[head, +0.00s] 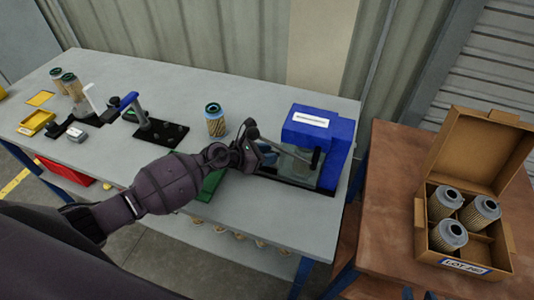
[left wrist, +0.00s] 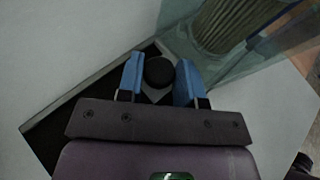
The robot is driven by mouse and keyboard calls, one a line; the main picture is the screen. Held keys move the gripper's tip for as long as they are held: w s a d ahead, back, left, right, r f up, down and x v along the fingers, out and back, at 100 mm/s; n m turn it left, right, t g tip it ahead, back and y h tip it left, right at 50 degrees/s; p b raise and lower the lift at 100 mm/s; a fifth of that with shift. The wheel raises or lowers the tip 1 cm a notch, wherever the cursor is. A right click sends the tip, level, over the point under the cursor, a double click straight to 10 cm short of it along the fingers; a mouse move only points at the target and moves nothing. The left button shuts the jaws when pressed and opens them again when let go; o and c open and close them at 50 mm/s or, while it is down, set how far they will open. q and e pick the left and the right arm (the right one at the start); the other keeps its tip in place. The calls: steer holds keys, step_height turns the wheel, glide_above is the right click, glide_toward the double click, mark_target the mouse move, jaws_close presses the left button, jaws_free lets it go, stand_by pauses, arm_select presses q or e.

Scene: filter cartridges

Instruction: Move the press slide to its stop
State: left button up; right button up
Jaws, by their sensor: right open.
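The blue press (head: 322,133) stands at the right end of the grey workbench, with a white label strip on its top and a clear guard in front. My left gripper (head: 258,146) is at the left side of the press, low over its dark base (head: 292,178). A ribbed filter cartridge (left wrist: 232,22) shows behind the clear guard. My right gripper is not in view.
A cartridge (head: 214,120) stands on the bench left of the press. A blue-handled lever fixture (head: 158,130) and a yellow tray (head: 36,122) are further left. A cardboard box (head: 425,235) with grey cartridges is on the brown table (head: 378,220) at right.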

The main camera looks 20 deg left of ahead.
arm_select(q)
jaws_close()
steer(key=shift+a, duration=0.25)
steer(key=a+b, duration=0.2)
steer(key=a, duration=0.2)
steer(key=a+b, duration=0.3)
steer(key=a, duration=0.1)
steer(key=a+b, duration=0.2)
steer(key=a, duration=0.2)
steer(key=shift+w+a+f, duration=0.15)
steer(key=shift+w+f, duration=0.05)
steer(key=shift+f, duration=0.05)
steer(key=shift+a+r, duration=0.1)
steer(key=shift+a, duration=0.1)
steer(key=shift+r, duration=0.15)
arm_select(e)
step_height(320, 180, down, 9)
steer(key=shift+s+g, duration=0.3)
steer(key=shift+s, duration=0.15)
arm_select(q)
steer(key=shift+a, duration=0.1)
arm_select(e)
steer(key=shift+r, duration=0.1)
arm_select(q)
steer(key=o, duration=0.6)
jaws_free()
steer(key=shift+o, duration=0.2)
steer(key=shift+a, duration=0.15)
arm_select(e)
steer(key=shift+s+a, duration=0.1)
